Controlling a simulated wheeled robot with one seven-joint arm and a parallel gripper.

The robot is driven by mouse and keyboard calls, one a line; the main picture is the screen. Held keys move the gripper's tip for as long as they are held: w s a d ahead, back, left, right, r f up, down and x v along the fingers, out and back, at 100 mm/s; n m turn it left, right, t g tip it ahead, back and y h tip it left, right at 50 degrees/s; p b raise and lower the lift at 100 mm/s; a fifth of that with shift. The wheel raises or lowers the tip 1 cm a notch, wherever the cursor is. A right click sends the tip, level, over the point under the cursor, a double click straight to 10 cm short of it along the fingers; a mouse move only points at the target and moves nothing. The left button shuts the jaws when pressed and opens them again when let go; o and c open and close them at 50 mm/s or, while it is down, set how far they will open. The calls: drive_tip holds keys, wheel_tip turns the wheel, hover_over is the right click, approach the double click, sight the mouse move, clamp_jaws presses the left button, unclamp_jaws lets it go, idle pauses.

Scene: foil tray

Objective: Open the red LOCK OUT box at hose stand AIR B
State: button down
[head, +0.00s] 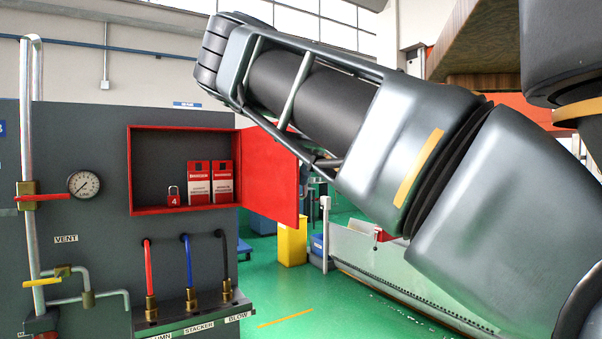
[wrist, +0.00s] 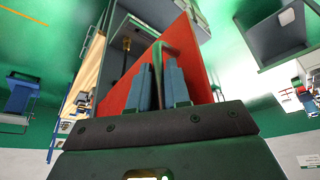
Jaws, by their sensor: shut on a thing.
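The red box (head: 160,211) is on the dark panel in the head view, its front uncovered. Its red door (head: 268,178) is swung out to the right, and my arm covers part of its upper right. Inside stand a red padlock (head: 173,197) marked 4 and two red and white packs (head: 222,183). In the head view the fingers are hidden behind my arm.
Left of the box are a gauge (head: 84,184) and a vertical pipe (head: 27,120). Red, blue and black hoses (head: 188,262) hang below it over a shelf. A yellow bin (head: 292,242) stands behind on the green floor. Open floor (head: 300,300) lies right of the panel.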

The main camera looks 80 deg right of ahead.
drive_tip(key=c, duration=1.4)
unclamp_jaws()
drive_tip(key=shift+c, duration=0.2)
